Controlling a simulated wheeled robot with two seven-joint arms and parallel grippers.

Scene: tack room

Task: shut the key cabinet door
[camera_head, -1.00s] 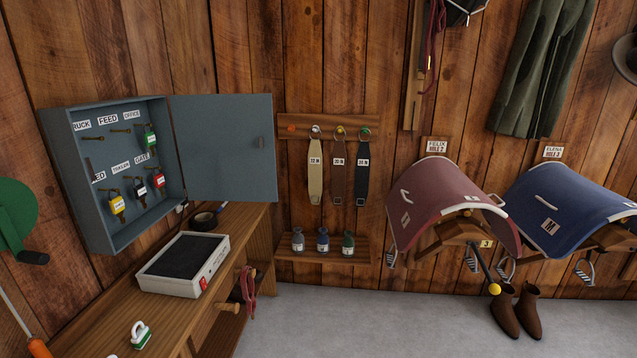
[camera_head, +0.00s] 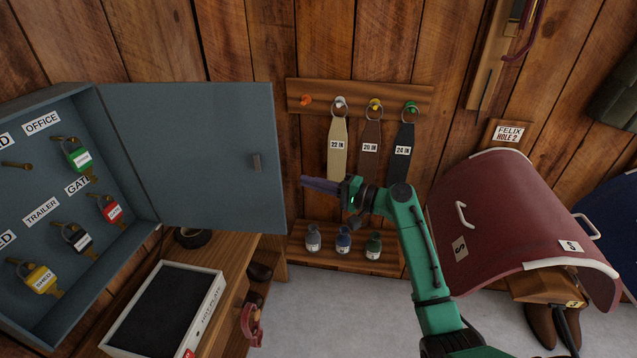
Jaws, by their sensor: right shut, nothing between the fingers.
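The grey-blue key cabinet (camera_head: 138,192) is on the wall at the left, with several tagged keys on hooks inside. My right gripper (camera_head: 308,184) is shut and empty. It is just right of the door's free edge in the picture, pointing left, with a visible gap to the edge. My green right arm comes up from the lower right. My left gripper is not in view.
Below the cabinet, a wooden bench (camera_head: 232,270) holds a white-framed box with a dark top (camera_head: 165,310) and a roll of black tape (camera_head: 192,237). Behind my arm are a strap rack (camera_head: 300,97) and a bottle shelf (camera_head: 300,255).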

